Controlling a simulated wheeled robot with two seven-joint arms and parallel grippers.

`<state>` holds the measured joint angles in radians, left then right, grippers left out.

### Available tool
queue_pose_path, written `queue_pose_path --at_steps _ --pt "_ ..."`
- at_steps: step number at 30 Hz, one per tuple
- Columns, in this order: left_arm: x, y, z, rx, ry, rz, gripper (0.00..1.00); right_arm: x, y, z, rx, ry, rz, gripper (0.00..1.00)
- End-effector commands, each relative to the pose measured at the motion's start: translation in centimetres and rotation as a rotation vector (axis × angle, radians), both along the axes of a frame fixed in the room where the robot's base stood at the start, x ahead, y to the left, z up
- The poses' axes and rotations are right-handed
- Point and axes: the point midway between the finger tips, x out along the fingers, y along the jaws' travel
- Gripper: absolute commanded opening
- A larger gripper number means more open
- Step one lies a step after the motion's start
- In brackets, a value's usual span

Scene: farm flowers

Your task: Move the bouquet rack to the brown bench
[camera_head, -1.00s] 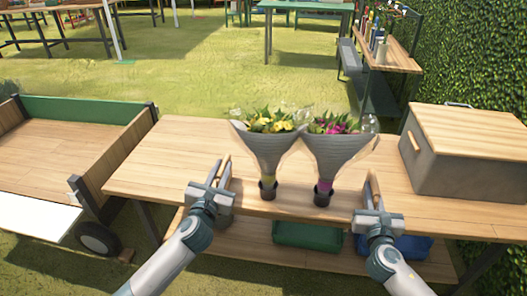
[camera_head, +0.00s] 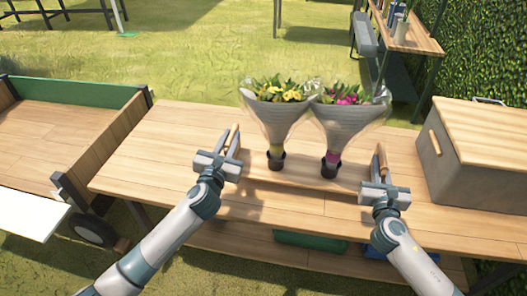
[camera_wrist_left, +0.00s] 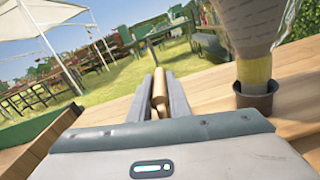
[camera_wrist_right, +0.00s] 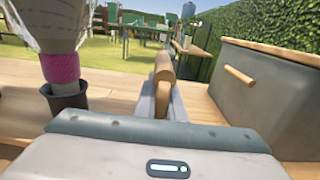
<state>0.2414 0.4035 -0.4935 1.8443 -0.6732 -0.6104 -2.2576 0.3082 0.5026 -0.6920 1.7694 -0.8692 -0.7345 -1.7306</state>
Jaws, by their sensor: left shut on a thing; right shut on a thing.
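The bouquet rack (camera_head: 308,186) is a low wooden rack with an upright handle at each end. It holds a yellow bouquet (camera_head: 278,110) and a pink bouquet (camera_head: 347,118), both grey-wrapped and upright in dark cups. My left gripper (camera_head: 232,147) is shut on the left handle, which shows between its fingers in the left wrist view (camera_wrist_left: 158,92). My right gripper (camera_head: 379,168) is shut on the right handle, also seen in the right wrist view (camera_wrist_right: 163,75). The rack is over a brown wooden bench (camera_head: 150,160); I cannot tell whether they touch.
A grey box with a wooden lid (camera_head: 480,150) stands on the bench at right. A wooden cart (camera_head: 60,140) with a green side is at left. A shelf with bottles (camera_head: 410,35) and a hedge (camera_head: 490,50) are behind. The bench's left part is clear.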

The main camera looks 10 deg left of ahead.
Motion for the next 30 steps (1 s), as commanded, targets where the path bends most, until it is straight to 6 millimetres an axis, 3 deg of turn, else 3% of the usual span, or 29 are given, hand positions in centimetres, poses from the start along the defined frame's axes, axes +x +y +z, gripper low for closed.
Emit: queue_pose_path --at_steps 16,30 --pt "0.0 0.1 0.1 0.0 -0.004 0.0 0.0 0.1 -0.1 0.1 0.0 -0.004 -0.001 0.0" --pt "0.0 0.0 -1.3 0.0 -0.004 0.0 0.0 0.1 -0.1 -1.3 0.0 -0.004 -0.001 0.0"
